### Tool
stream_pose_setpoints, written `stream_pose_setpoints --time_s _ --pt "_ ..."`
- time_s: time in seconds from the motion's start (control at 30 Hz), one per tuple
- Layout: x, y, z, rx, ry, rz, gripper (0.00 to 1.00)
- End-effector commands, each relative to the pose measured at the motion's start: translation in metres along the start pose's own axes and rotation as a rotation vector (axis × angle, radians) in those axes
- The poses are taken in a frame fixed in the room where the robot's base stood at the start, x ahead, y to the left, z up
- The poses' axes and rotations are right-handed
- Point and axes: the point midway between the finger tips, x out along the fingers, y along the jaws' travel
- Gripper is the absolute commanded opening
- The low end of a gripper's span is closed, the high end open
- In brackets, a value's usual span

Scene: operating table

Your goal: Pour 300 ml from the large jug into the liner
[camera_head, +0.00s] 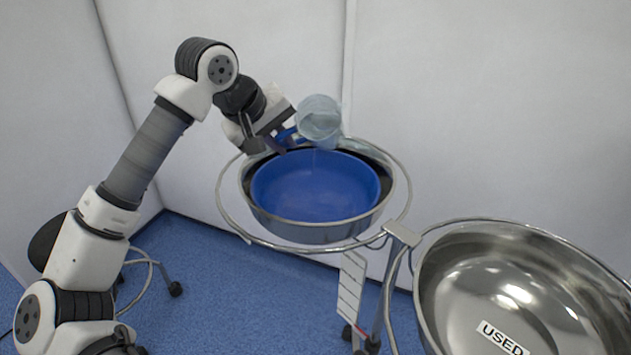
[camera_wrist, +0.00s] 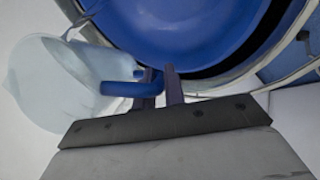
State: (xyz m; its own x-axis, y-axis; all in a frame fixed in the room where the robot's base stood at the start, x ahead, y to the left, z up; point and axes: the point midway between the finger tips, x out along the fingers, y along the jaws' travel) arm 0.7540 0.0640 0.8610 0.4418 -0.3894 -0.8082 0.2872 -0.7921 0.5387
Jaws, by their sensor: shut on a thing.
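The large jug (camera_head: 319,119) is clear and pale, with a blue handle (camera_head: 287,135). It is tilted over the back rim of the blue liner (camera_head: 315,190), its mouth toward the camera in the head view. My gripper (camera_head: 279,142) is shut on the handle, at the back left of the basin. In the wrist view the jug (camera_wrist: 70,85) lies at the left, and my gripper (camera_wrist: 160,88) is on its blue handle (camera_wrist: 122,88). The liner (camera_wrist: 190,25) is at the top there.
The liner sits in a steel basin (camera_head: 300,232) held by a wire ring stand (camera_head: 232,222). A larger steel bowl (camera_head: 520,270) labelled USED stands at the front right. A white card (camera_head: 350,290) hangs between them. White walls are close behind.

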Motion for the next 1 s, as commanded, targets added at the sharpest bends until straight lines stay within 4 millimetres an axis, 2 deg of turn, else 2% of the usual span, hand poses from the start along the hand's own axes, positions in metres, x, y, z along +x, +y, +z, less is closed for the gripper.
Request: stream_pose_setpoints --time_s 1.0 --pt "-0.0005 0.0014 -0.0014 0.009 0.032 0.03 0.0"
